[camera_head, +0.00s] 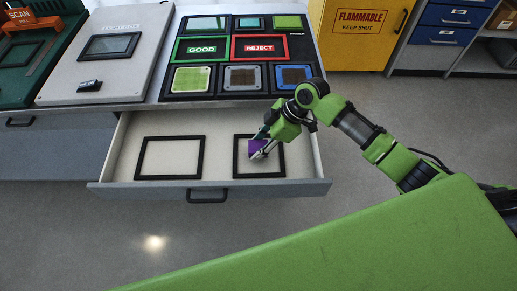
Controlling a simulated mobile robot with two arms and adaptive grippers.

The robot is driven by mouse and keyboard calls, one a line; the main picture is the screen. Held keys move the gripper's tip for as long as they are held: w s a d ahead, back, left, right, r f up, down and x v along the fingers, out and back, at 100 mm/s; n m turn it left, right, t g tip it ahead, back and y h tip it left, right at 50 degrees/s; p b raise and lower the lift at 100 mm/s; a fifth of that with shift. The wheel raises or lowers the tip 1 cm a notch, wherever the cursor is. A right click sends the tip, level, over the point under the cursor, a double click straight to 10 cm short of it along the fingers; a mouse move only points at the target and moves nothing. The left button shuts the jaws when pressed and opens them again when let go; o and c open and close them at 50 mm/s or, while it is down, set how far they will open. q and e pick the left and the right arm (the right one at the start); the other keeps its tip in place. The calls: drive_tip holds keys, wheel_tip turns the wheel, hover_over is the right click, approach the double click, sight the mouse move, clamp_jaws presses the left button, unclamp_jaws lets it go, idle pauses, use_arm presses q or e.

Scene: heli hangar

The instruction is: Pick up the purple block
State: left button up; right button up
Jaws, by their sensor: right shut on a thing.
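The purple block (254,147) is inside the open drawer (219,160), at the right black square frame (237,166) on the drawer floor. My right gripper (262,151) reaches down into the drawer from the right and is shut on the purple block. The fingers cover part of the block. I cannot tell whether the block touches the drawer floor or is held just above it. My left gripper is not in view.
A left black frame (137,158) in the drawer is empty. Above are a panel with GOOD (202,49) and REJECT (258,48) areas, and a grey control box (70,75). A yellow flammable cabinet (345,55) stands behind. The floor before the drawer is clear.

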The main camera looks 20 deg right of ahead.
drive_tip(key=s+r, duration=0.3)
drive_tip(key=s, duration=0.1)
drive_tip(key=s+d+r, duration=0.1)
drive_tip(key=s+r, duration=0.3)
drive_tip(key=s, duration=0.1)
drive_tip(key=s+r, duration=0.4)
drive_tip(key=s, duration=0.1)
drive_tip(key=shift+d+r+b, duration=0.1)
drive_tip(key=shift+d+b, duration=0.1)
drive_tip(key=shift+b, duration=0.15)
drive_tip(key=o, duration=0.3)
drive_tip(key=shift+c, duration=0.4)
drive_tip(key=shift+w, duration=0.15)
